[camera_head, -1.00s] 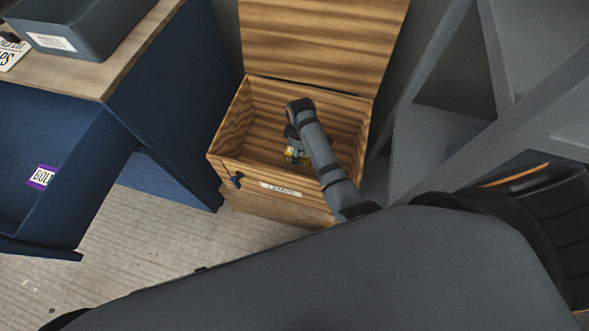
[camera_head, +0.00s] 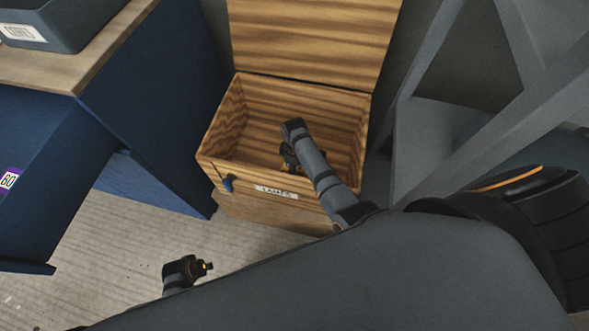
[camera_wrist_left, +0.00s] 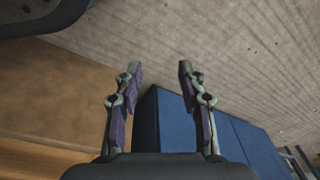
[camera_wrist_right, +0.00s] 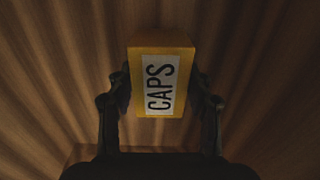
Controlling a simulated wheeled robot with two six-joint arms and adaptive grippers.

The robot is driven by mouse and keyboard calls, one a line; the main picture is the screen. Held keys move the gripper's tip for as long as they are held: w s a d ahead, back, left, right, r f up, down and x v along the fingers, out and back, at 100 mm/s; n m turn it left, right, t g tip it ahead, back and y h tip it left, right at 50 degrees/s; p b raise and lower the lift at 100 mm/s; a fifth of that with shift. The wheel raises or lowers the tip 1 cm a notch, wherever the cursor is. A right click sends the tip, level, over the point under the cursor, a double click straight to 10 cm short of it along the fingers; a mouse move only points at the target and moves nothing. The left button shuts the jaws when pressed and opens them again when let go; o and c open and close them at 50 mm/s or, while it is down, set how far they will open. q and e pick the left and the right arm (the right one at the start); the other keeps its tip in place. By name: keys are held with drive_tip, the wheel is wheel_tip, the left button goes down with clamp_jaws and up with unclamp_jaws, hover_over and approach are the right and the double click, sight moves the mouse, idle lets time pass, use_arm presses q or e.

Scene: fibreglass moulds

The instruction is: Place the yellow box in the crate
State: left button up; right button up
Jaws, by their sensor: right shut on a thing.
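The yellow box (camera_wrist_right: 188,50) has a white label reading CAPS and sits between the fingers of my right gripper (camera_wrist_right: 162,88), which is shut on it. The crate (camera_head: 226,128) is a striped wooden box with its lid (camera_head: 310,40) raised and a LAMPS label on its front. In the head view my right arm reaches over the front wall, with its gripper inside the crate; the arm mostly hides the yellow box there. Wood grain surrounds the box in the right wrist view. I cannot tell whether it touches the bottom. My left gripper (camera_wrist_left: 160,72) is open and empty.
A blue bench (camera_head: 150,100) with a wooden top and a grey bin (camera_head: 65,25) stands left of the crate. A grey frame (camera_head: 440,130) stands close on its right. Floor (camera_head: 120,240) is clear at front left.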

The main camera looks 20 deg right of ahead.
use_arm(q)
drive_tip(key=shift+w+d+r, duration=0.2)
drive_tip(key=shift+w+r, duration=0.05)
drive_tip(key=shift+r, duration=0.35)
drive_tip(key=shift+w+d+r, duration=0.15)
drive_tip(key=shift+w+r, duration=0.1)
drive_tip(key=shift+r, duration=0.3)
use_arm(e)
drive_tip(key=shift+f, duration=0.95)
drive_tip(key=shift+f, duration=0.1)
drive_tip(key=o, duration=1.3)
drive_tip(key=shift+c, duration=0.2)
use_arm(q)
drive_tip(key=shift+r, duration=0.1)
use_arm(e)
drive_tip(key=shift+r, duration=0.2)
wheel_tip(320, 180, up, 5)
drive_tip(key=shift+r+p, duration=0.15)
drive_tip(key=shift+p, duration=1)
use_arm(q)
drive_tip(key=s+a+f+p, duration=0.2)
drive_tip(key=s+f, duration=0.5)
drive_tip(key=f, duration=0.1)
drive_tip(key=shift+s+a, duration=0.2)
drive_tip(key=shift+a, duration=0.1)
use_arm(e)
wheel_tip(320, 180, up, 6)
drive_tip(key=shift+r, duration=0.25)
